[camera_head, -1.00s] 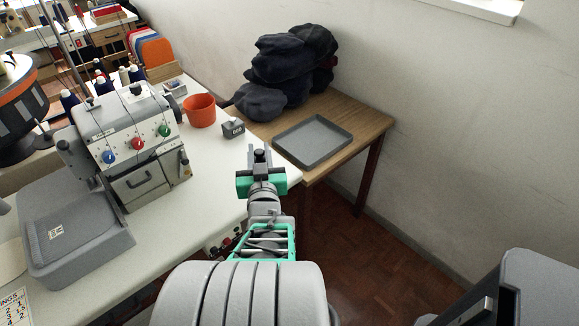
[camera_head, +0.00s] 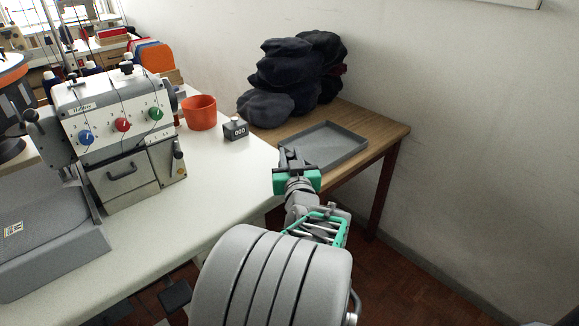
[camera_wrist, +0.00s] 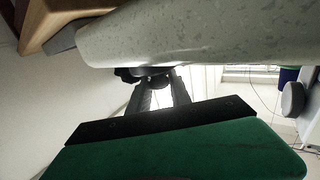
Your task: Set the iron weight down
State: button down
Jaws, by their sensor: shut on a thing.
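My gripper (camera_head: 291,157) is shut, pointing away from me over the right end of the white table (camera_head: 225,185), beside the grey tray (camera_head: 338,148). A small dark thing (camera_wrist: 155,77) shows between the fingertips in the wrist view. It seems to be the iron weight, mostly hidden by the fingers and too small to make out fully. I cannot tell how high it is above the surface. The tray is empty where I see it and lies on the wooden table (camera_head: 385,133).
A grey counter (camera_head: 236,130) and an orange pot (camera_head: 199,113) stand on the white table, left of my gripper. The buttonhole machine (camera_head: 115,145) is further left. Dark caps (camera_head: 290,75) are piled behind the tray. The wall (camera_head: 480,130) closes the right side.

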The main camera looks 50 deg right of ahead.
jog(key=shift+f, duration=0.2)
jog(key=c, duration=1.2)
grip_release()
jog(key=shift+r, duration=0.1)
jog(key=shift+v, duration=6.05)
